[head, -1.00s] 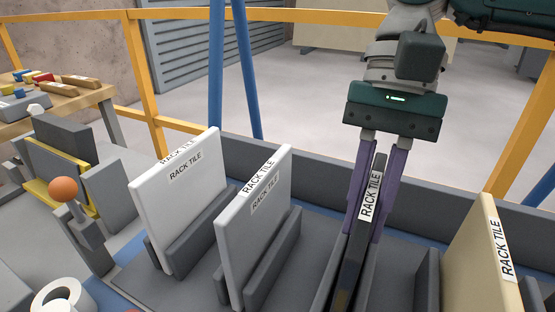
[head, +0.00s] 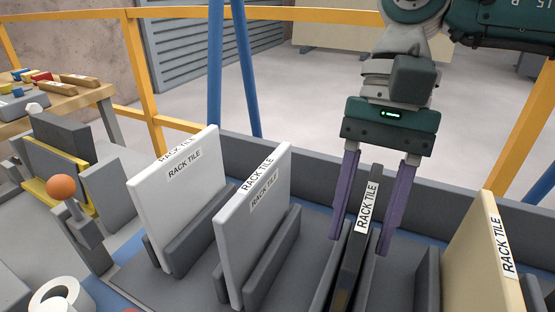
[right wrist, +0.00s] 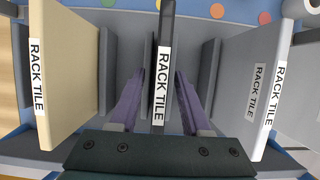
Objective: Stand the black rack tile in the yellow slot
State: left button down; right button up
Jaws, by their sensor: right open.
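The black rack tile (head: 350,262) stands upright in a grey rack slot, its white label facing up. It also shows in the right wrist view (right wrist: 166,30). My right gripper (head: 361,245) is open, with one purple finger on each side of the tile. In the right wrist view, gaps show between the tile and both fingers (right wrist: 160,80). A yellow-edged slot holder (head: 45,196) stands at the far left, with grey panels around it; its inside is mostly hidden. My left gripper is not in view.
Two white rack tiles (head: 160,210) (head: 235,235) stand left of the black one, and a cream tile (head: 475,250) stands right. An orange ball knob (head: 61,187) and a white roll (head: 60,297) are at left. A yellow rail (head: 320,16) runs behind.

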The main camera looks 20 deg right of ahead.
jog(key=b+v, duration=0.1)
jog(key=v, duration=1.1)
jog(key=shift+r, duration=0.1)
